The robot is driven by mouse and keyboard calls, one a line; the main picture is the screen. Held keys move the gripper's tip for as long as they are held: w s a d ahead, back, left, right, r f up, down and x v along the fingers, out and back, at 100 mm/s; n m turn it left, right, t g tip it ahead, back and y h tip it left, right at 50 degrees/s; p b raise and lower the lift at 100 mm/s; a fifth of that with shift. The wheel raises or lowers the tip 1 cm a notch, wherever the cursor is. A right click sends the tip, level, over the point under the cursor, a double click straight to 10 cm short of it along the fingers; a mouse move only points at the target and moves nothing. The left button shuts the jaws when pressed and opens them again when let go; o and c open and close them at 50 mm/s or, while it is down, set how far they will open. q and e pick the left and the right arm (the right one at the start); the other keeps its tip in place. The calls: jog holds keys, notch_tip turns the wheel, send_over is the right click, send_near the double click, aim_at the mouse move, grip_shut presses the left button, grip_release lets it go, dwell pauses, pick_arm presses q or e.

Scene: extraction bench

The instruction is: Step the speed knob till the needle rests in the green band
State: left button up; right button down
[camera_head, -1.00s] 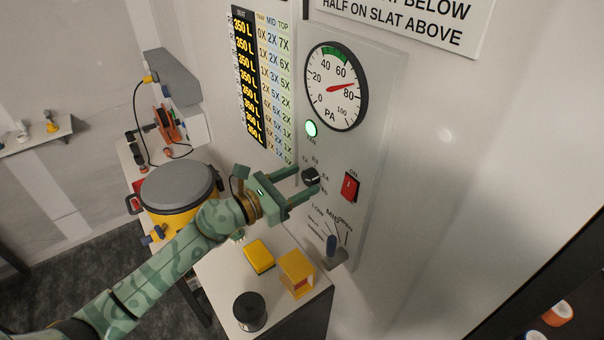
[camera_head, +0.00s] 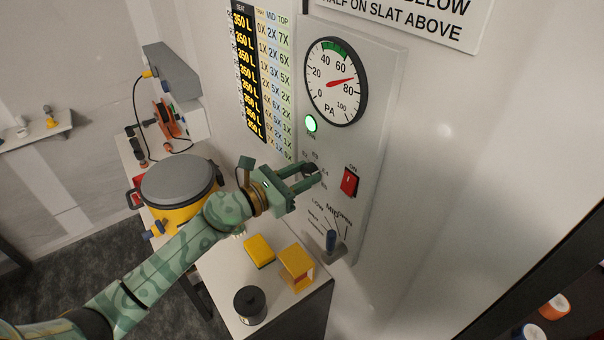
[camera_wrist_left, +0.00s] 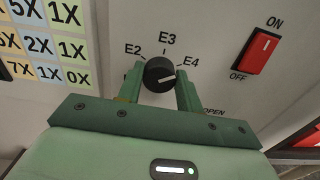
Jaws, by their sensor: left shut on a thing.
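The black speed knob (camera_head: 309,168) is on the grey wall panel, partly hidden by my left gripper (camera_head: 317,176). In the left wrist view the knob (camera_wrist_left: 160,72) sits between the two green fingers, shut on its sides. Its white mark points right, towards E4. The labels E2, E3 and E4 show around it. The red needle (camera_head: 342,82) points between 60 and 80, right of the band. My right gripper is not in view.
A red ON/OFF switch (camera_head: 350,181) is close to the right of the knob. A green lamp (camera_head: 311,123) glows above. The bench holds yellow blocks (camera_head: 259,251), a black jar (camera_head: 250,304) and a lidded yellow drum (camera_head: 180,187).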

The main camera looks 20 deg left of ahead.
pick_arm(q)
jog(key=n+p, duration=0.2)
jog(key=n, duration=0.3)
jog(key=shift+a+r+n, duration=0.1)
jog(key=shift+n, duration=0.2)
jog(key=n+p, duration=0.2)
jog(key=n, duration=0.3)
jog(key=shift+w+n, duration=0.1)
jog(key=shift+n, duration=0.2)
dwell(0.3)
jog(key=o, duration=1)
jog(key=shift+a+f, duration=0.15)
jog(key=shift+f, duration=0.05)
jog(key=b+v, duration=0.4)
jog(key=v, duration=1.2)
